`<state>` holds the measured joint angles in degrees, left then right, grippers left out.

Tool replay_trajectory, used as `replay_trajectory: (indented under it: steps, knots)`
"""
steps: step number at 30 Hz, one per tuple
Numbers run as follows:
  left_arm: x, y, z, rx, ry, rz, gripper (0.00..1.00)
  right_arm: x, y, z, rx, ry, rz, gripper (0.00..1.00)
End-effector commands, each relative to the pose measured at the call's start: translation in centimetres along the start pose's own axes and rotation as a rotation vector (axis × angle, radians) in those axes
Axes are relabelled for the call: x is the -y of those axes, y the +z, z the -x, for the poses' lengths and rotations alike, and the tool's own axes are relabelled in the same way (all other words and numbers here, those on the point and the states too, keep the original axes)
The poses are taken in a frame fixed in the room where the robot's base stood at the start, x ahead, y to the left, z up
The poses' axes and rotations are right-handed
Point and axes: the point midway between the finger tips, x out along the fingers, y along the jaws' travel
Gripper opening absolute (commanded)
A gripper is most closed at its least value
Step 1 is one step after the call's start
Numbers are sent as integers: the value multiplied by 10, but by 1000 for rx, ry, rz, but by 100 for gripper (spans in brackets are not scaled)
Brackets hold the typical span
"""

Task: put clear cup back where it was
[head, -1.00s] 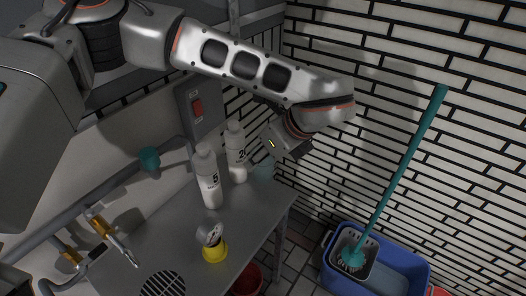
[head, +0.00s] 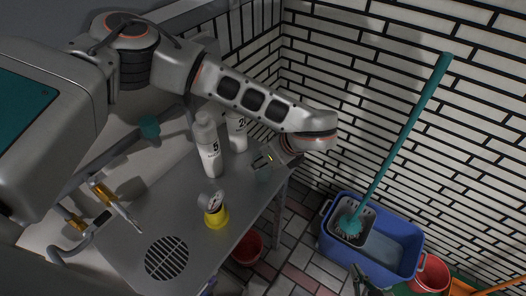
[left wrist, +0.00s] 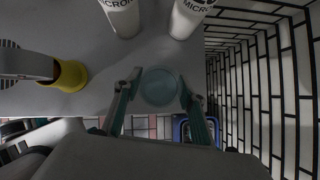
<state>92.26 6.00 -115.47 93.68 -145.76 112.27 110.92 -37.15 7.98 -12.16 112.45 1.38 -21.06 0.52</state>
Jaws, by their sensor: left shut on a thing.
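The clear cup (left wrist: 158,87) is a pale, greenish see-through round shape between the two fingers of my left gripper (left wrist: 158,94) in the left wrist view. The fingers are shut on its sides. In the head view my left gripper (head: 264,162) is over the right edge of the grey counter (head: 190,215), with the cup (head: 263,175) faint below it. I cannot tell whether the cup touches the counter. My right gripper (head: 368,281) shows dark and partly cut off at the bottom of the head view; its opening is unclear.
White bottles marked 5 (head: 208,150) and 2 (head: 237,133) stand behind the cup. A yellow-based item (head: 216,217) stands nearer the front, by a round drain grille (head: 166,258). A blue mop bucket (head: 390,251) and red buckets stand on the floor.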

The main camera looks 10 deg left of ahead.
Motion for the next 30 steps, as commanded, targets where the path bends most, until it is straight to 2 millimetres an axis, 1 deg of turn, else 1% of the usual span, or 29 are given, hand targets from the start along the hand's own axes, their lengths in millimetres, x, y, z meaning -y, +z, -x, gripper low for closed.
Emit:
replay_trajectory:
  steps: [1,3,11,16,17,18,19,30]
  knots:
    - [0,-4,-6,-1,1,-1,12,0,0,0,0,0,0,0]
    - [0,-7,-10,-1,1,-1,12,0,0,0,0,0,0,0]
    - [0,-8,-12,0,-1,0,12,0,1,0,1,0,0,0]
    - [0,-10,-15,0,0,-1,12,1,4,-1,3,-1,0,0]
    - [0,-10,-15,0,0,-1,45,1,4,-1,3,-1,0,0]
    - [0,-9,-14,0,0,-1,56,1,4,-1,4,-1,0,0]
    - [0,-9,-14,0,0,-1,57,1,4,-1,4,-1,0,0]
    - [0,-8,-12,0,-1,0,57,0,1,0,2,-1,0,0]
